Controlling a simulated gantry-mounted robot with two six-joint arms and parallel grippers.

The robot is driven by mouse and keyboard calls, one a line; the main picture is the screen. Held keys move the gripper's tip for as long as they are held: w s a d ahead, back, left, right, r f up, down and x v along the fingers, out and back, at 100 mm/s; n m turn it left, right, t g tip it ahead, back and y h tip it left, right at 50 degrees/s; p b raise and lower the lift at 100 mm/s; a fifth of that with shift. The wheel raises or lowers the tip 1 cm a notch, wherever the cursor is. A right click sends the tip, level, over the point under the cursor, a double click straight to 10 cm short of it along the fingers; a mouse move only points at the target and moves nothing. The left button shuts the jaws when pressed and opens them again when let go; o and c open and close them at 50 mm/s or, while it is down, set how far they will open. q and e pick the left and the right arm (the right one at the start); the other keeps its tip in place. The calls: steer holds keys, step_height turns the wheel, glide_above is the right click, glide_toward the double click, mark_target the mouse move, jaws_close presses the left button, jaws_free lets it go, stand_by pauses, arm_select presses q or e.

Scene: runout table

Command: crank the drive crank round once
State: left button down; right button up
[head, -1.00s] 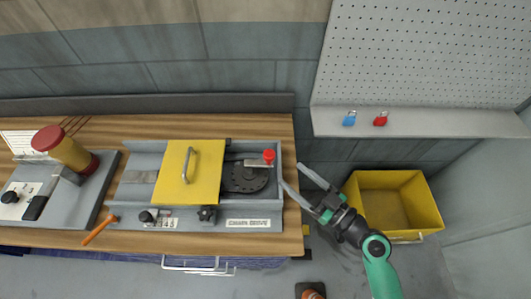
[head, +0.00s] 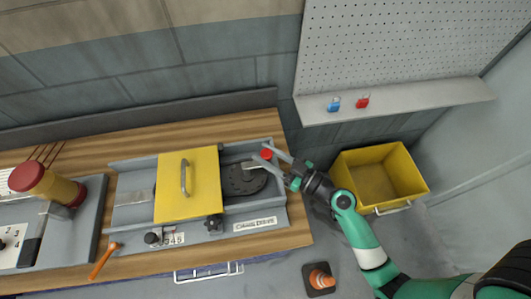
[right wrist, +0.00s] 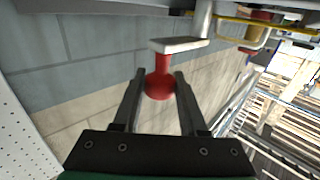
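The drive crank's red knob (head: 266,154) is at the right end of its crank arm (head: 257,163), above a dark round disc (head: 240,180) on the grey drive unit. My right gripper (head: 267,156) reaches in from the right, at the knob. In the right wrist view the red knob (right wrist: 159,87) lies between the two fingers of the gripper (right wrist: 160,73), with a thin gap visible at its sides. The fingers look open. The pale crank arm (right wrist: 180,45) shows beyond the knob. My left gripper is not in view.
A yellow cover with a handle (head: 203,190) sits left of the disc. A yellow bin (head: 408,175), a shelf with blue and red padlocks (head: 362,101), and a traffic cone (head: 321,279) are to the right.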

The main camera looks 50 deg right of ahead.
jaws_close()
stand_by(1.0)
